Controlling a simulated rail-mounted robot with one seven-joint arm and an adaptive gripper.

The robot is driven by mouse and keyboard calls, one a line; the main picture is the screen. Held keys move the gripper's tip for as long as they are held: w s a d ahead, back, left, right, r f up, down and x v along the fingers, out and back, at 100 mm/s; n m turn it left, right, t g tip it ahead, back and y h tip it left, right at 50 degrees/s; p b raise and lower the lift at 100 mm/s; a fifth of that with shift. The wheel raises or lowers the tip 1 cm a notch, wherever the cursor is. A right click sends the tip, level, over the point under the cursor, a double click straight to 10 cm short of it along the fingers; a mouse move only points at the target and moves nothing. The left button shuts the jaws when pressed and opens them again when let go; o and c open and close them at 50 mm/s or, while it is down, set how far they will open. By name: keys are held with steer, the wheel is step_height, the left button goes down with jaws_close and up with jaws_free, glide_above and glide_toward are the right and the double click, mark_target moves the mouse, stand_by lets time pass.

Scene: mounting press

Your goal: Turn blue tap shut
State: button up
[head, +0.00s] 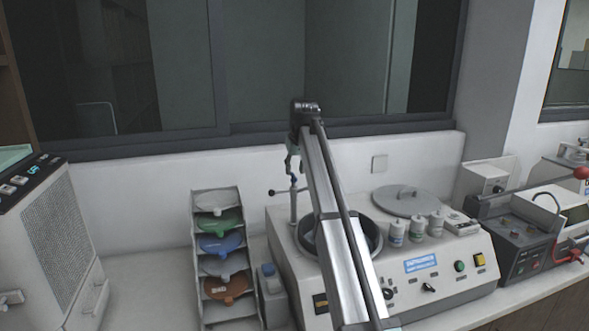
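A small blue piece (294,181), which looks like the blue tap, sits at the top of a thin upright metal pipe (293,207) beside the round bowl of the white polishing machine. My arm reaches up and over the machine, and my gripper (291,168) hangs down from its far end, just above the blue piece. The gripper is small and partly hidden by my arm, so I cannot tell whether its fingers are open or touch the tap. The tap's exact handle angle is too small to read.
The white machine (440,283) has a bowl, a grey lid (403,201) and several white bottles. A rack (199,290) of coloured discs and a blue-capped bottle (272,283) stand left of it. A dark control box (522,254) is at right. A wall with windows lies behind.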

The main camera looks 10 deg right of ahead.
steer(key=shift+x, duration=1.1)
jaws_close()
